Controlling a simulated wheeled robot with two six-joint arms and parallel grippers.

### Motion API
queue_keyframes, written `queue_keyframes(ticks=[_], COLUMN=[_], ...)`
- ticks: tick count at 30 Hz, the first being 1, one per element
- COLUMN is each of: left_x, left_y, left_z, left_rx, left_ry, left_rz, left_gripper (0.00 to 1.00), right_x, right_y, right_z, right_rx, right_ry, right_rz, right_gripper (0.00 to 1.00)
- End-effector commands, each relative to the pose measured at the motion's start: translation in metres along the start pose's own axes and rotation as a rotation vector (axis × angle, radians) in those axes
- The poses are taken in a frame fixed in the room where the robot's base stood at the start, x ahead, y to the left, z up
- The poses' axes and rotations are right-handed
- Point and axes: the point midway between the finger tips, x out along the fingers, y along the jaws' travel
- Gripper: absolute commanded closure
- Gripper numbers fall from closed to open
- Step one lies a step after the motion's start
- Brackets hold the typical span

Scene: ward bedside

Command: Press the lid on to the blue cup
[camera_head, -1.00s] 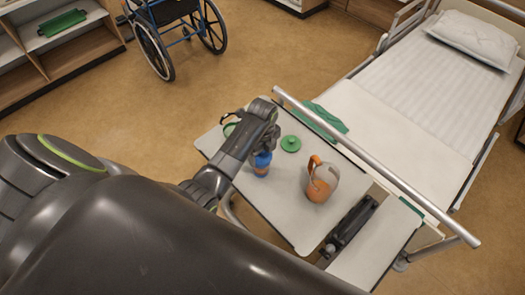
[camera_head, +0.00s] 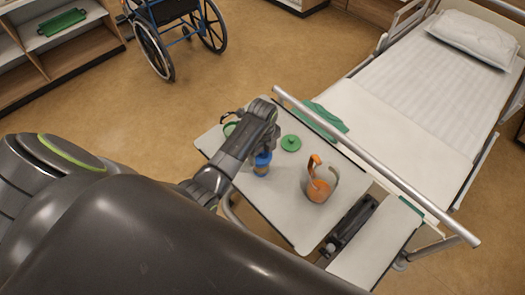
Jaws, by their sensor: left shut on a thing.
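The blue cup (camera_head: 261,168) stands upright on the white overbed table, left of the table's middle. My left gripper (camera_head: 263,150) comes down from above at its top and is shut. The grip looks to be on the cup's upper part, but the fingers and the cup's rim are largely hidden by my arm. A round green lid with a small knob (camera_head: 291,143) lies flat on the table, to the right of the cup and apart from it. A dark part at the table's lower right edge may be my right arm; its jaws cannot be made out.
A green item (camera_head: 229,129) is partly behind my left arm. The bed (camera_head: 415,115) and its long rail (camera_head: 380,165) bound the table's right side.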

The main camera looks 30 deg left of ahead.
Motion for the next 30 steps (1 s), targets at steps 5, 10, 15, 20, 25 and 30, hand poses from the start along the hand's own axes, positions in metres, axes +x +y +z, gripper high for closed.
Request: queue_keyframes(ticks=[5, 10, 15, 20, 25, 30], left_x=[0.0004, 0.0004, 0.0004, 0.0004, 0.0004, -0.0006], left_y=[0.0001, 0.0001, 0.0002, 0.0001, 0.0002, 0.0000], left_z=[-0.0001, -0.0001, -0.0001, 0.0000, 0.0000, 0.0000], left_rx=[0.000, 0.000, 0.000, 0.000, 0.000, 0.000], left_ry=[0.000, 0.000, 0.000, 0.000, 0.000, 0.000], left_rz=[0.000, 0.000, 0.000, 0.000, 0.000, 0.000], left_gripper=[0.50, 0.28, 0.06, 0.04, 0.00, 0.00], right_x=[0.0000, 0.0000, 0.0000, 0.0000, 0.0000, 0.0000], right_y=[0.0000, 0.0000, 0.0001, 0.0001, 0.0001, 0.0002], right_z=[-0.0001, -0.0001, 0.0000, 0.0000, 0.0001, 0.0001], right_rx=[0.000, 0.000, 0.000, 0.000, 0.000, 0.000], right_ry=[0.000, 0.000, 0.000, 0.000, 0.000, 0.000], right_rz=[0.000, 0.000, 0.000, 0.000, 0.000, 0.000], right_gripper=[0.32, 0.32, 0.32, 0.32, 0.32, 0.32])
